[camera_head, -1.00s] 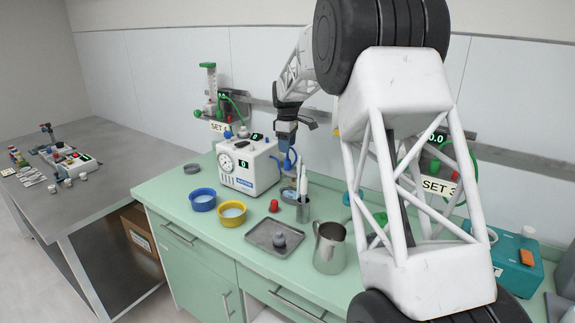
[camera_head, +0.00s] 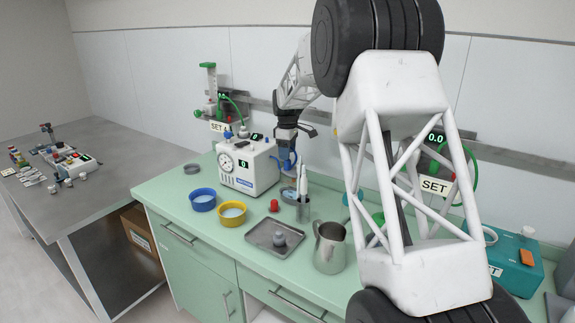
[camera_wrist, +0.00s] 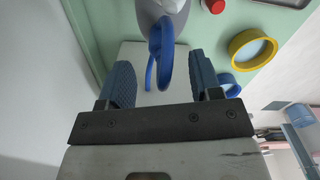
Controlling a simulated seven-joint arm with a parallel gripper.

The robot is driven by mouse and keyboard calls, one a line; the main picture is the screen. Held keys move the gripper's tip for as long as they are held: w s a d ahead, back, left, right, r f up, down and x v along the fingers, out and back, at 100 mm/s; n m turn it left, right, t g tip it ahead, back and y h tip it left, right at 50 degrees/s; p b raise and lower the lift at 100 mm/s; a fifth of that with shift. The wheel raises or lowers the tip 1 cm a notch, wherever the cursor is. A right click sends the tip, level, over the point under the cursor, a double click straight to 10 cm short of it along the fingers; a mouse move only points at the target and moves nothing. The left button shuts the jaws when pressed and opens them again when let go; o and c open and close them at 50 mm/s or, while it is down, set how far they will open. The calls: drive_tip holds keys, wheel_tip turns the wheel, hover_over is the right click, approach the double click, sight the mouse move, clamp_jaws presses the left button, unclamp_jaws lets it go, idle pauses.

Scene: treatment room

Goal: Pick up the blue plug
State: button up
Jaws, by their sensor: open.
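A blue curved, loop-like piece (camera_wrist: 161,50) shows between my fingers in the wrist view, beside a grey rounded body at the top. I cannot tell if it is the blue plug or a hose. In the head view a blue loop (camera_head: 288,160) hangs at the right side of the white gauge machine (camera_head: 241,180). My gripper (camera_wrist: 162,80) is open, with its blue-padded fingers apart on either side of the blue piece, with no contact visible. In the head view my gripper (camera_head: 287,150) is at the machine's right side, its fingertips hard to make out.
A blue bowl (camera_head: 203,206) and a yellow bowl (camera_head: 245,218) stand in front of the machine. The wall rail (camera_head: 260,104) runs behind. The counter's front left is clear.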

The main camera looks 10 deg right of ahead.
sight(287, 163)
drive_tip(key=shift+s+f, duration=0.1)
drive_tip(key=shift+f, duration=2.45)
drive_tip(key=shift+c, duration=0.4)
drive_tip(key=c, duration=0.9)
drive_tip(key=shift+r, duration=5.05)
